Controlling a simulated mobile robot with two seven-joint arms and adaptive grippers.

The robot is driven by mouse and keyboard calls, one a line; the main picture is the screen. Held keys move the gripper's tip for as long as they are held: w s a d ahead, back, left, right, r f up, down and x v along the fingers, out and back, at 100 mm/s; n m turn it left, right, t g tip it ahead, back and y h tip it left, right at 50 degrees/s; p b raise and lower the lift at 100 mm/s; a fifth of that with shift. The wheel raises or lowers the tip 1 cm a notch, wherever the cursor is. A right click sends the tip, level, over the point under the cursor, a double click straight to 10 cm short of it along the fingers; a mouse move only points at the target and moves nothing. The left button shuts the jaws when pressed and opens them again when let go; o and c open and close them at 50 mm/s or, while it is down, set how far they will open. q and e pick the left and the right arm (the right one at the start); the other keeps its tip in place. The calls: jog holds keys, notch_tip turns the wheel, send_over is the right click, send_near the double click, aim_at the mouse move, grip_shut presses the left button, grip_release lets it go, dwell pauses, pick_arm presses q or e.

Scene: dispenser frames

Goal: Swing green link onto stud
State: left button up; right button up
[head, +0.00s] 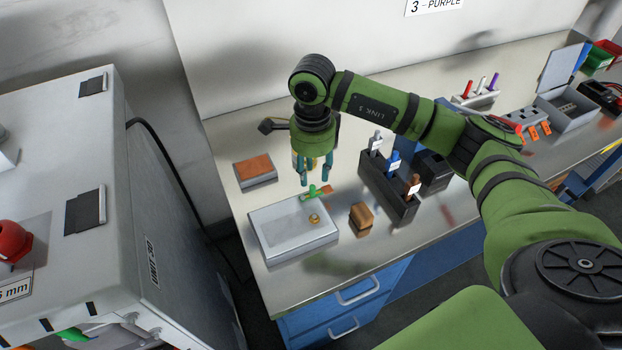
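My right gripper (315,181) hangs pointing down over the back part of a grey block (279,238) on the bench. Its two teal fingers are apart, with a gap between them. The small green link (313,193) lies at the back right of the block, just below the fingertips. I cannot tell whether the fingers touch it. A brass stud (314,219) stands on the block's right side, in front of the green link and apart from it. An orange-brown piece (326,191) shows beside the link, partly behind a finger. My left gripper is not in view.
A brown block (361,217) stands right of the grey block. A black holder (399,208) with tagged tools is beyond it. A grey box with an orange top (256,169) is at the back left. A large grey cabinet (60,180) fills the left.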

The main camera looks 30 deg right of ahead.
aim_at(312, 186)
notch_tip(312, 186, down, 5)
jog(key=shift+r+p, duration=0.1)
jog(key=shift+p, duration=0.55)
jog(key=shift+c, duration=0.4)
grip_shut()
